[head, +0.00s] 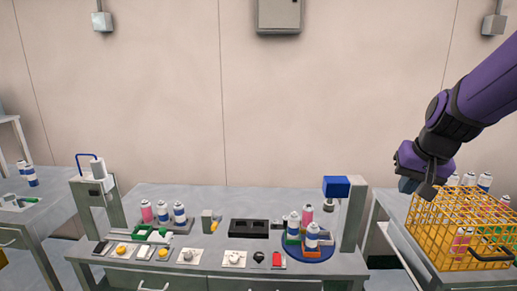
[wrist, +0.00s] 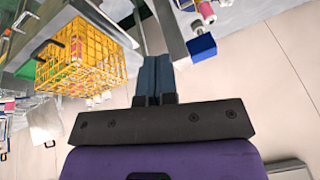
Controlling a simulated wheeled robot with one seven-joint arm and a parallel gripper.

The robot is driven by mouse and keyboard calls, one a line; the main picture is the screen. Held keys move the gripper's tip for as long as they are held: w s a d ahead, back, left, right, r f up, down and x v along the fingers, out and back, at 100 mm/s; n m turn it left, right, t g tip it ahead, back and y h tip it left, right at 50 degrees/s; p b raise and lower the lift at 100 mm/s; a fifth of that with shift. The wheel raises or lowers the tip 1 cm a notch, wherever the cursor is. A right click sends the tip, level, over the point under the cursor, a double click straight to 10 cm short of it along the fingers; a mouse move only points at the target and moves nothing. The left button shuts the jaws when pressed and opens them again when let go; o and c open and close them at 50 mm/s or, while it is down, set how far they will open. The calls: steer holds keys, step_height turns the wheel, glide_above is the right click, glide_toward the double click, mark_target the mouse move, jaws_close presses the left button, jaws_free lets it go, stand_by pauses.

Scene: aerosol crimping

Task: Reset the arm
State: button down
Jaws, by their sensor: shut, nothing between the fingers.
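My purple arm reaches in from the right in the head view, with my gripper (head: 408,186) above the left end of the yellow crate. In the wrist view my gripper (wrist: 157,62) shows its two dark blue fingers side by side, shut and empty. Nothing touches the fingers in the wrist view.
A yellow wire crate (head: 448,236) with several cans stands on the right table; it also shows in the wrist view (wrist: 112,62). The middle bench (head: 205,263) bears several cans, buttons, a black block (head: 249,229), a blue turntable (head: 307,254) and a blue-headed press (head: 337,187).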

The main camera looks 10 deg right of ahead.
steer(key=s+a+r+n, duration=0.3)
steer(key=s+a, duration=0.1)
steer(key=a, duration=0.2)
steer(key=s+a+r+n, duration=0.3)
steer(key=s+a, duration=0.2)
steer(key=a, duration=0.2)
steer(key=shift+s+a+r+n+t+y, duration=0.3)
steer(key=shift+r+n+t, duration=0.05)
steer(key=shift+n+t, duration=0.05)
